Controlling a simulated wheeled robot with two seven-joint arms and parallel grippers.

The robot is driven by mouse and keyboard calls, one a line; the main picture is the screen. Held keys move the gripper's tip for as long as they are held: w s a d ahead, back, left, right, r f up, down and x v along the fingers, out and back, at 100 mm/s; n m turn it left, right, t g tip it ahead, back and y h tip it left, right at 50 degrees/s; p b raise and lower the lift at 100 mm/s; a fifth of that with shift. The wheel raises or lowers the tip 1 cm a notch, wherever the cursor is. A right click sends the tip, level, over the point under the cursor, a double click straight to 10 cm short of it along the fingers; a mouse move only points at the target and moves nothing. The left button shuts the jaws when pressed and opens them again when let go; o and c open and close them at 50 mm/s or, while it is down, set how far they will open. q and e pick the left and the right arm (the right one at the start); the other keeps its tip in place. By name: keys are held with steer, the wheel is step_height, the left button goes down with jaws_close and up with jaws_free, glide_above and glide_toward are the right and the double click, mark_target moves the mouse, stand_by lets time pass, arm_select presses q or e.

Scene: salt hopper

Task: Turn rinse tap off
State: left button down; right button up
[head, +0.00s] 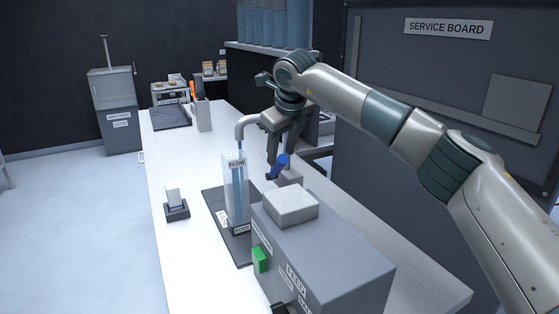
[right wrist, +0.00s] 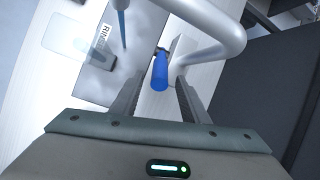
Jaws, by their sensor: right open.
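The rinse tap has a grey curved spout (head: 250,119) above the bench and a blue lever handle (head: 278,167). A blue stream of water (head: 240,146) hangs below the spout's mouth, above a clear column labelled FLOW (head: 236,190). My right gripper (head: 285,150) is open, pointing down just above the blue handle. In the right wrist view, the blue handle (right wrist: 160,72) shows between and beyond the two open fingers (right wrist: 158,88), and the spout (right wrist: 215,40) curves close past the right finger. Contact with the handle cannot be made out. My left gripper is not in view.
A grey machine box (head: 330,245) with a green button (head: 260,260) stands in front of the tap. A small block on a dark base (head: 176,210) and a grey holder (head: 203,115) stand on the white bench. The service board (head: 448,28) is at the right.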

mark_target(277, 169)
steer(key=shift+p+x, duration=0.35)
steer(key=shift+x, duration=2.2)
steer(key=shift+r, duration=0.1)
jaws_close()
